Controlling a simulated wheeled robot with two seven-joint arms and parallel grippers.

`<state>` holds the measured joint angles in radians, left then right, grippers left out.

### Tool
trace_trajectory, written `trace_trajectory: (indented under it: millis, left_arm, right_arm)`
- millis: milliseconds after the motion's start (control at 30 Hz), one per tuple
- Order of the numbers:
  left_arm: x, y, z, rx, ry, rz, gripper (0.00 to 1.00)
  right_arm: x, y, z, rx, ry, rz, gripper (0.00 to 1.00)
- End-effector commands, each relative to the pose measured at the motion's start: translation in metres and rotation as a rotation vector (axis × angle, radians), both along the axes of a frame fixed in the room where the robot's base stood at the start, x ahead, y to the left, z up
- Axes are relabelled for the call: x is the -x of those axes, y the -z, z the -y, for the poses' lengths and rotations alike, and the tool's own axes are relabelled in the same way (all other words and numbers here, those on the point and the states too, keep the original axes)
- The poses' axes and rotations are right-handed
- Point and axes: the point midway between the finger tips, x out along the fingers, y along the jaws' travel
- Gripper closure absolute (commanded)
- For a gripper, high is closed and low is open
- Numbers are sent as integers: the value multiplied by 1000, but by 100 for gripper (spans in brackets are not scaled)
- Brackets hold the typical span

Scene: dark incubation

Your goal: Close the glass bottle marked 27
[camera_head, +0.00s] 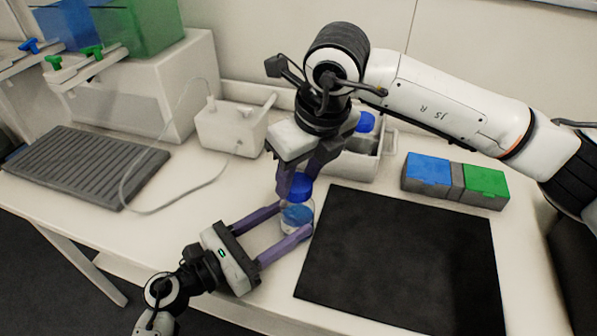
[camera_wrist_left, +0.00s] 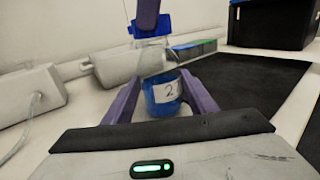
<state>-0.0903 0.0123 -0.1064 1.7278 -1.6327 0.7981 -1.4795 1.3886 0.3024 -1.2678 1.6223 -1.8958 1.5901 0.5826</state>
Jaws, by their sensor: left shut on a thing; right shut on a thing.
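The glass bottle (camera_head: 297,216) with blue contents stands upright at the left edge of the black mat. Its white label shows a "2" in the left wrist view (camera_wrist_left: 163,92); the rest of the number is not readable. My left gripper (camera_head: 291,219) is shut around the bottle's body from the lower left. My right gripper (camera_head: 298,178) points down from above, shut on a blue cap (camera_head: 300,188). The cap is directly over the bottle's mouth, also seen in the left wrist view (camera_wrist_left: 151,27). I cannot tell whether cap and neck touch.
A black mat (camera_head: 400,262) lies to the right. Behind it sit a blue box (camera_head: 428,174) and a green box (camera_head: 486,184). A white rack (camera_head: 350,166) holds another blue-capped bottle (camera_head: 365,123). A white device (camera_head: 229,128) with a cable and a grey ribbed plate (camera_head: 85,166) are left.

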Motion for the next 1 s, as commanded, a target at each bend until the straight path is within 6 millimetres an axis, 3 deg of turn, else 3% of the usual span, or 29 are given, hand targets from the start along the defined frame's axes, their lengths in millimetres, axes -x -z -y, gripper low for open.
trace_trajectory:
  millis: [167, 367, 667, 1000]
  left_arm:
    - [0, 0, 0, -1, 0, -1, 100]
    - [0, 0, 0, -1, 0, 0, 100]
    - [0, 0, 0, -1, -1, 0, 100]
    - [0, 0, 0, -1, -1, 0, 100]
  right_arm:
    - [0, 1, -1, 1, 39, -1, 80]
    - [1, 1, -3, 3, 359, -1, 80]
    - [1, 1, -6, 3, 1057, -1, 80]
    - [-2, 1, -7, 4, 1998, 0, 80]
